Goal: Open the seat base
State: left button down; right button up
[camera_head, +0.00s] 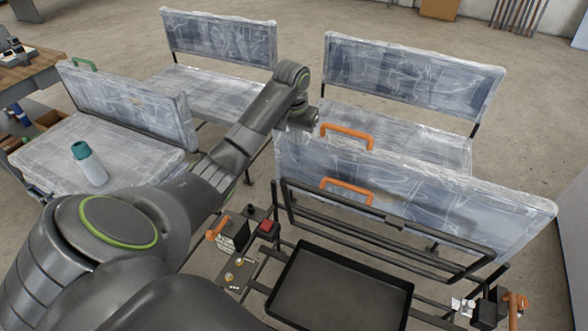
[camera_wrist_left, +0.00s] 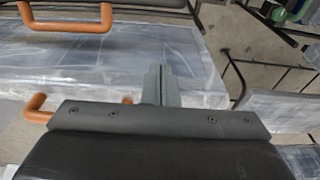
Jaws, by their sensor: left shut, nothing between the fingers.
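At the front right seat, a plastic-wrapped panel (camera_head: 430,205) stands upright above a black tubular frame (camera_head: 385,236). One orange handle (camera_head: 346,134) is at its top edge and another orange handle (camera_head: 347,188) is lower on its near side. I cannot tell whether the panel is one cushion or two. My left gripper (camera_head: 299,122) is near the panel's upper left corner, apart from the handles. In the left wrist view its fingers (camera_wrist_left: 160,84) are shut and empty. An orange handle (camera_wrist_left: 67,18) shows at upper left there. My right gripper is not in view.
A black tray (camera_head: 338,292) lies open below the frame. A bracket with a red button (camera_head: 266,226) and an orange lever (camera_head: 219,228) is at its left. Wrapped seats stand behind and at left; a teal-capped bottle (camera_head: 89,163) is on the left seat.

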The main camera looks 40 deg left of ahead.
pick_arm(q)
jog(key=f, duration=0.3)
jog(key=w+f, duration=0.1)
jog(key=f, duration=0.5)
jog(key=shift+w+a+f, duration=0.15)
jog(key=shift+w+f, duration=0.05)
jog(key=shift+w, duration=0.1)
jog(key=s, duration=0.1)
jog(key=s+f, duration=0.1)
jog(key=s+p, duration=0.1)
jog(key=shift+s+d+f, duration=0.3)
jog(key=shift+f, duration=0.1)
